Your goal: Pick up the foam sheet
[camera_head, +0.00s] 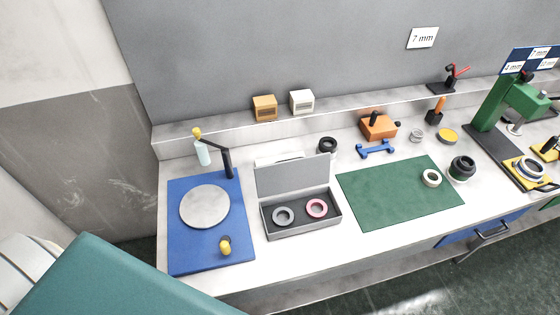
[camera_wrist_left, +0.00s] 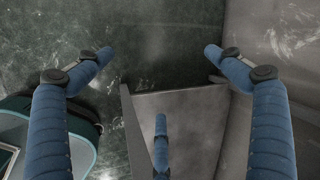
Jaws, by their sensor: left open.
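No piece is clearly a foam sheet. A thin white flat piece (camera_head: 278,152) lies behind the raised lid of the grey box (camera_head: 300,229), partly hidden by it; I cannot tell its material. The box is open, with a dark lining holding a grey ring (camera_head: 283,215) and a pink ring (camera_head: 317,208). My left gripper (camera_wrist_left: 158,54) shows only in the left wrist view, blue fingers spread, nothing between them. It is over dark green floor and a grey panel, away from the bench-top things. My right gripper is not in view.
A blue board (camera_head: 185,255) with a round plate stands left of the box. A green mat (camera_head: 390,200) with a pale ring (camera_head: 431,178) lies to its right. Orange block (camera_head: 379,127), blue dumbbell-shaped piece (camera_head: 375,149) and dark ring (camera_head: 327,145) stand behind. A green stand (camera_head: 490,100) is far right.

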